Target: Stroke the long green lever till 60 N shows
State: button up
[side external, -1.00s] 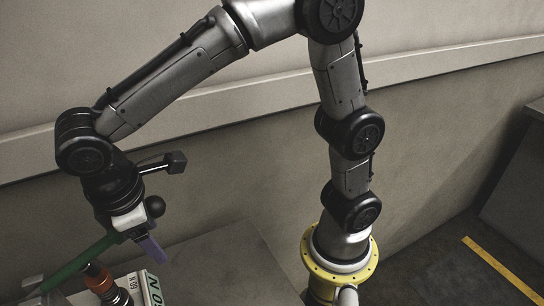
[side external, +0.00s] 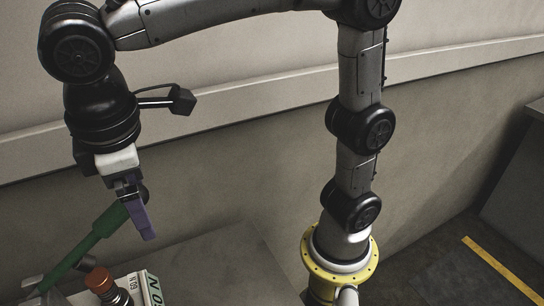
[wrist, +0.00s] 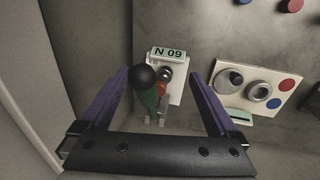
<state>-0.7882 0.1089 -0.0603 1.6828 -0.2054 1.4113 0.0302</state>
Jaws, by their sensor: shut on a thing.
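The long green lever (side external: 88,243) slopes up to the right in the side view, ending in a black ball knob. In the wrist view its knob (wrist: 144,77) and green shaft lie between the fingers. My gripper (side external: 139,220), with purple fingers, is shut on the lever near its knob end; it also shows in the wrist view (wrist: 160,78). A white block (side external: 133,281) beside the lever's lower end carries 60 N markings. The wrist view shows its plate (wrist: 168,52) upside down. The lever's pivot is poorly seen.
The grey bench top (side external: 225,270) is bare right of the block. A wall (side external: 250,130) runs behind.

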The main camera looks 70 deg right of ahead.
jog(key=s+d+r+m, duration=0.1)
jog(key=d+r+m, duration=0.1)
jog(key=d, duration=0.5)
jog(key=s+d+r+m, duration=0.2)
jog(key=d, duration=0.6)
jog(key=s+d+f+m+t+y, duration=0.1)
jog(key=s+d+f+m+t, duration=0.2)
jog(key=s+f, duration=0.6)
jog(key=shift+d+f+m+t+y, duration=0.4)
jog(key=shift+d+m, duration=0.6)
jog(key=shift+d, duration=0.85)
jog(key=shift+f, duration=0.1)
